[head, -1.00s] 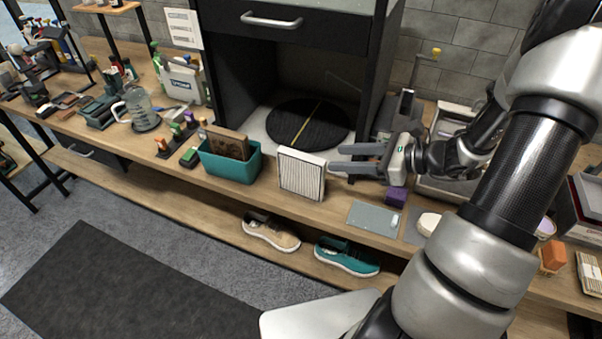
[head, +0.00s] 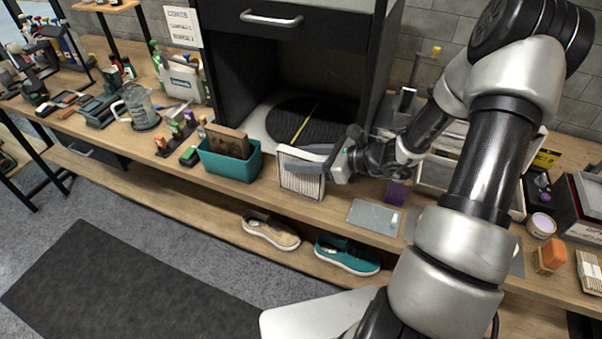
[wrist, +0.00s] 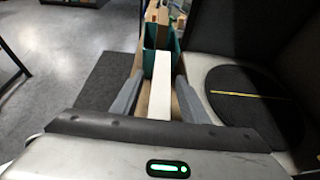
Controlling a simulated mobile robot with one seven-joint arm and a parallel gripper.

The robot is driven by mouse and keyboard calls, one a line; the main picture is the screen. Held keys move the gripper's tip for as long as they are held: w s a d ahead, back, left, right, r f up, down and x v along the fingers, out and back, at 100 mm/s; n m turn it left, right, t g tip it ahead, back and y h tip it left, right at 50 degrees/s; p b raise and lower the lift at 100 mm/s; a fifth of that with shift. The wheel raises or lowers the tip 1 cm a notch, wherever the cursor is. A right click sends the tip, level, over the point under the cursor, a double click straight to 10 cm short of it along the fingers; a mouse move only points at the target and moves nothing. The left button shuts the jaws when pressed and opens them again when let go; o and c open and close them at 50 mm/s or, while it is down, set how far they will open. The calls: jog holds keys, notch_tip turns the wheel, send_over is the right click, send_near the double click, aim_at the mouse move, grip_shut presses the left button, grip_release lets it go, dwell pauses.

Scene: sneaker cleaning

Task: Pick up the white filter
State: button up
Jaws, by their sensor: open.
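The white filter (head: 301,181) is a pleated panel in a white frame. It stands upright on the wooden bench, just right of the teal bin. My gripper (head: 312,158) is at the filter's upper part, with one finger in front of its face. In the wrist view the filter's white top edge (wrist: 162,86) lies between the two fingers of my gripper (wrist: 158,97). The fingers are apart, with a visible gap on each side of the filter. The filter's lower part is hidden in the wrist view.
The teal bin (head: 229,165) holding a brown board stands close to the filter's left. A purple block (head: 397,193) and a grey plate (head: 374,217) lie to the right. A round black turntable (head: 312,122) sits behind. Two sneakers rest on the shelf below.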

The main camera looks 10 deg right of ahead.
jog(key=shift+c, duration=0.2)
grip_shut()
